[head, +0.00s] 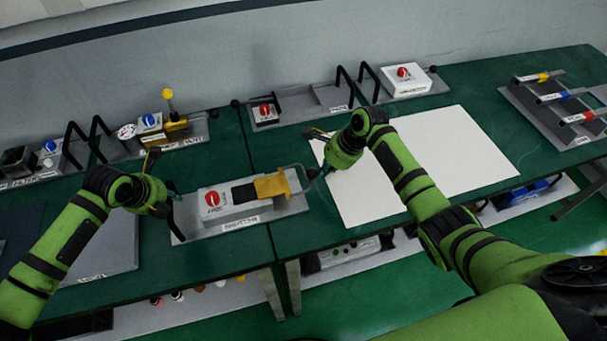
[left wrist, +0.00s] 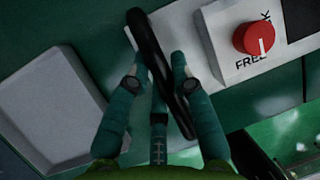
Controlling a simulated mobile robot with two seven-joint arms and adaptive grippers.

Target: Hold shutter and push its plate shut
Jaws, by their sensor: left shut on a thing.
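The shutter (head: 253,207) lies on the table's front part, left of centre. It has a grey base, a white block with a red knob (head: 212,199), a black section and a yellow plate (head: 272,186) with a grey loop handle (head: 297,177) at its right end. My left gripper (head: 172,193) is at the base's left end. In the left wrist view its fingers (left wrist: 160,85) are closed around a black bar handle (left wrist: 158,65), beside the red knob (left wrist: 253,39). My right gripper (head: 318,172) is at the loop handle; its fingers are too small to judge, and contact is unclear.
A large white sheet (head: 440,160) lies right of the shutter, under my right arm. Devices with black handles stand along the back, including a white box with a red knob (head: 404,78). A rack of coloured handles (head: 560,105) is at the far right.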

